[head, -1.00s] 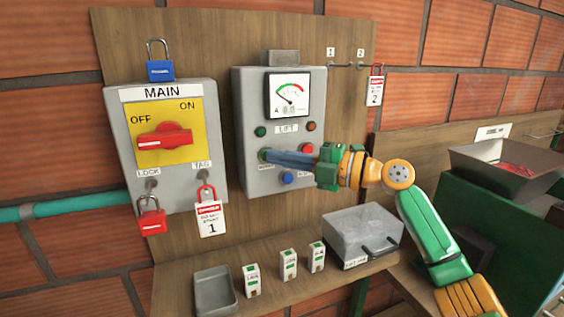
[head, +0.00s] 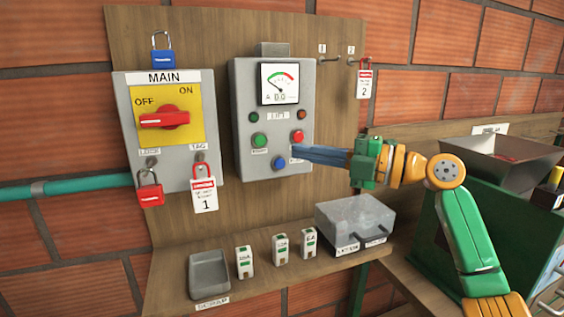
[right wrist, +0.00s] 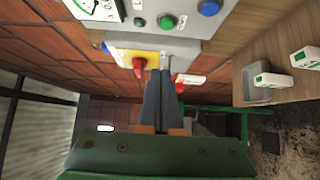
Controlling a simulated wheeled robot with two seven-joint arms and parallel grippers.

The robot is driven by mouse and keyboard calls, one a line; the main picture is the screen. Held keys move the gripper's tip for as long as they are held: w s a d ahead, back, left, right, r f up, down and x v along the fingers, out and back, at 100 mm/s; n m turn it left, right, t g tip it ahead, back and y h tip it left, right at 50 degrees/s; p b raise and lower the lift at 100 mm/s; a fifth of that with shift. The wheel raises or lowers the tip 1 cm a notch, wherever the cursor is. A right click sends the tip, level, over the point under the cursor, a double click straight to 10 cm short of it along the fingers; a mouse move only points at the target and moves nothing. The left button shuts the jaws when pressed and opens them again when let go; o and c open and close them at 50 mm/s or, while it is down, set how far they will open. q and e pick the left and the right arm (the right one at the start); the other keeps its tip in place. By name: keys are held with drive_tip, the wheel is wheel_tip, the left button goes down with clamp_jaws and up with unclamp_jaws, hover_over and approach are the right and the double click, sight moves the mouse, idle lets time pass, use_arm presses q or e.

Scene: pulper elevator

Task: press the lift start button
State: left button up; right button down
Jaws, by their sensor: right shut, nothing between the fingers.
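The grey lift control box (head: 245,95) hangs on the wooden board in the head view. Its large green button (head: 259,140), which looks like the start button, is now uncovered; it also shows in the right wrist view (right wrist: 165,22). A red button (head: 298,136) and a blue button (head: 279,163) sit to its right. My right gripper (head: 294,150) is shut and empty. In the head view its fingertips overlap the box's right side, between the red and blue buttons. In the right wrist view the fingers (right wrist: 158,74) stand apart from the green button. My left gripper is not in view.
The MAIN switch box (head: 119,95) with its red handle (head: 164,117) and padlocks is at left. The space before the green button is free.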

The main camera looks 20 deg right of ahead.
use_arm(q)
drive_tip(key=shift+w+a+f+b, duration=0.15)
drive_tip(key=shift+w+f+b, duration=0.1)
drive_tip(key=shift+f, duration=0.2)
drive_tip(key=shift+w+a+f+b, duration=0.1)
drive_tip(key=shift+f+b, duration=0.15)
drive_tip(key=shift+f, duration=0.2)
use_arm(e)
drive_tip(key=v, duration=0.2)
drive_tip(key=shift+s+d+f, duration=0.1)
drive_tip(key=shift+s+d, duration=0.15)
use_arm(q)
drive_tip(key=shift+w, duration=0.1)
use_arm(e)
drive_tip(key=shift+s, duration=0.1)
